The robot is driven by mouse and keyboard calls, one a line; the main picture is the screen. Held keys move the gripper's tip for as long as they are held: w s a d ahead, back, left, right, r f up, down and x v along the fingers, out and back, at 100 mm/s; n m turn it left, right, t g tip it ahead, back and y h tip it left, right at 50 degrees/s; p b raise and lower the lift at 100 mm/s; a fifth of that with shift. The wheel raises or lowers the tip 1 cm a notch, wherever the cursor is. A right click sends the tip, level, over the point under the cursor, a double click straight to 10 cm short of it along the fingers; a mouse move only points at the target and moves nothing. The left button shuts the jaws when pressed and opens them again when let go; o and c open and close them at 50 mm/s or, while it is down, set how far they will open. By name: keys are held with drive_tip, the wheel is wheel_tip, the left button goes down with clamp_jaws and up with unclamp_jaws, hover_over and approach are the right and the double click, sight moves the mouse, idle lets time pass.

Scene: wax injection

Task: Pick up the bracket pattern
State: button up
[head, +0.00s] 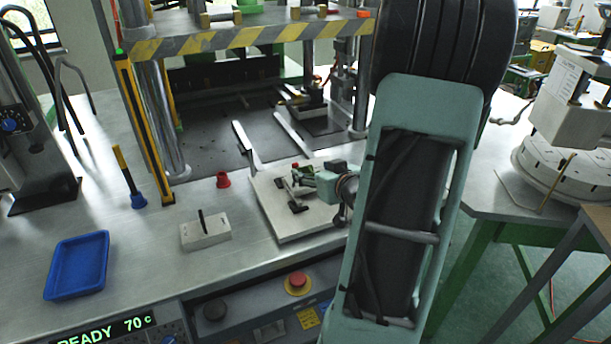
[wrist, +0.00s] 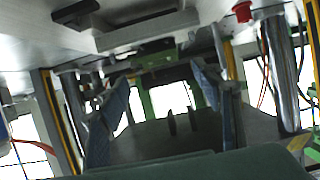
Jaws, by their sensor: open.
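My gripper (head: 303,184) hangs low over the pale plate (head: 273,219) on the bench, seen small beside my arm in the head view. In the wrist view its two bluish fingers stand wide apart, with nothing held between them (wrist: 165,105). I cannot clearly make out the bracket pattern. My arm hides the space to the right of the plate.
A press with a striped beam (head: 240,37) stands behind the plate. A blue tray (head: 78,265) lies at the left. A grey block with a black handle (head: 205,234) and a red cup (head: 223,180) stand nearby. Bare bench lies between tray and block.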

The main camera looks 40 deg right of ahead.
sight(304, 167)
drive_tip(key=shift+x, duration=2.8)
drive_tip(key=shift+a+f, duration=0.15)
drive_tip(key=c, duration=1.1)
